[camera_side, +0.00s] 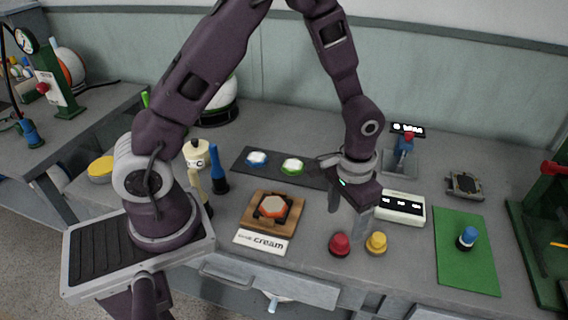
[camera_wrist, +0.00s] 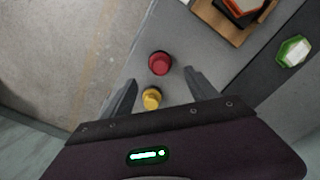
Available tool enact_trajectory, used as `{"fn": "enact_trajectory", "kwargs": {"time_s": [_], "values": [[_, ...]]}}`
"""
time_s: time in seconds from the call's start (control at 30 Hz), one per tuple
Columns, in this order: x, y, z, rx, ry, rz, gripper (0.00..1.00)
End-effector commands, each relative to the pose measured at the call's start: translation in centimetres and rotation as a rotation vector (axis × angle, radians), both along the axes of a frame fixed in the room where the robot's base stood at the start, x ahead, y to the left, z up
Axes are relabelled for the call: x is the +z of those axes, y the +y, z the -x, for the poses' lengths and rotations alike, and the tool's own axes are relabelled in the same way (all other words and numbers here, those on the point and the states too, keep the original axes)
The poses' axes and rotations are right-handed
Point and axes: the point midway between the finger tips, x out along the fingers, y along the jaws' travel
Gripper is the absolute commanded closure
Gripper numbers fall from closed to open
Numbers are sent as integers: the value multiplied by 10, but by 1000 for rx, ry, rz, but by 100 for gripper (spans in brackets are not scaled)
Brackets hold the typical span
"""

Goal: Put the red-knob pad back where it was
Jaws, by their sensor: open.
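The red-knob pad (camera_side: 340,244) stands upright on the grey bench near its front edge. The yellow-knob pad (camera_side: 377,243) stands just to its right, a little apart. My gripper (camera_side: 350,220) is open and empty, pointing down above and behind these two. In the wrist view, the red-knob pad (camera_wrist: 160,63) lies just beyond my fingertips. The yellow-knob pad (camera_wrist: 152,98) shows between my open fingers (camera_wrist: 160,77). A blue-knob pad (camera_side: 467,239) stands on the green mat (camera_side: 466,270) at right.
A wooden board (camera_side: 252,220) with an orange-topped hexagonal piece (camera_side: 272,207) sits left, behind a "cream" sign (camera_side: 262,242). A dark strip (camera_side: 318,178) carries blue and green hexagonal pieces.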

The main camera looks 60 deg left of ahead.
Motion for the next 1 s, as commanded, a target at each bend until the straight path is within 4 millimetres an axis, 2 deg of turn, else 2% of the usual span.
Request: {"fn": "enact_trajectory", "kwargs": {"time_s": [0.07,0.17,0.2,0.27,0.3,0.4,0.5,0.6,0.7,1.0], "values": [[41,8,1,3,-57,-7,32],[109,23,20,7,-145,-18,32],[134,29,33,8,-182,-22,32],[169,37,57,12,-238,-23,32],[188,42,76,13,-276,-23,32],[220,49,124,15,-361,-16,32],[232,51,160,12,-425,-5,32],[235,52,181,7,-460,4,32],[235,51,188,4,-471,6,32],[236,51,187,4,-472,6,32]]}}
